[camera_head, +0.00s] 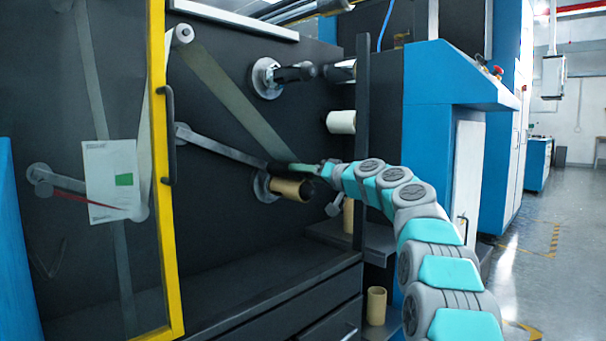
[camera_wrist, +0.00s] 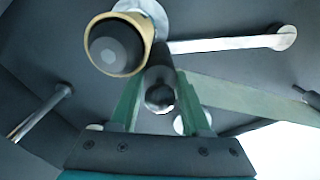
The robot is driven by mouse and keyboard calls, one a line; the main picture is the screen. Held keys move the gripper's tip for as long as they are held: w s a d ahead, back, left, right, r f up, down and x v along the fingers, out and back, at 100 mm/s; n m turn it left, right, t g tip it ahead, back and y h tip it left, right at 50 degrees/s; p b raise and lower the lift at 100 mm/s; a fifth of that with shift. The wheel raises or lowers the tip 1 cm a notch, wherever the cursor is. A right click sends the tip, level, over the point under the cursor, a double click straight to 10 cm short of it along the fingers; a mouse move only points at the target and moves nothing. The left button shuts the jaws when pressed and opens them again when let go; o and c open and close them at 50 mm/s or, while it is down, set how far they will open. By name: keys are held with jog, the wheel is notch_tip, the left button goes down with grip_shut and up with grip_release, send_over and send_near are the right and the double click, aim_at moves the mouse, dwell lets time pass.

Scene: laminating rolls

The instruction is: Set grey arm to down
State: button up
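My gripper (camera_wrist: 160,102) has two green fingers spread apart. A dark cylindrical bar with a rounded metallic end (camera_wrist: 159,94) shows between them, with small gaps on both sides. In the head view my gripper (camera_head: 305,168) is at this dark bar (camera_head: 284,169), just above a tan cardboard core (camera_head: 291,189). The bar may be part of the grey arm, but its mounting is hidden. A slim grey link (camera_head: 222,149) slopes from a left pivot toward the same spot. It may be the link in the wrist view (camera_wrist: 225,44).
The core also shows in the wrist view (camera_wrist: 128,30). A dark upright post (camera_head: 361,130) stands close right of my gripper. A white roll (camera_head: 341,122) and a dark clamp (camera_head: 291,73) are above. A yellow-framed door (camera_head: 160,200) is at left. Drawers (camera_head: 290,305) are below.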

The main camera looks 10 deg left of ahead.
jog(key=shift+o, duration=0.9)
jog(key=shift+w+r, duration=0.1)
notch_tip(320, 180, up, 10)
jog(key=w+d+n+p, duration=0.15)
jog(key=n+p, duration=0.25)
jog(key=p, duration=0.7)
jog(key=b+v, duration=0.5)
jog(key=v, duration=0.3)
jog(key=s+d+f+m+g+h+p, duration=0.1)
jog(key=s+f+m+g+h+p, duration=0.2)
jog(key=s+f, duration=1.8)
jog(key=s+m+g+h, duration=0.1)
jog(key=s+g+h, duration=0.2)
jog(key=s+h, duration=0.1)
jog(key=shift+d+f+g+p, duration=0.25)
jog(key=shift+d+g+p, duration=0.05)
jog(key=shift+g+p, duration=0.1)
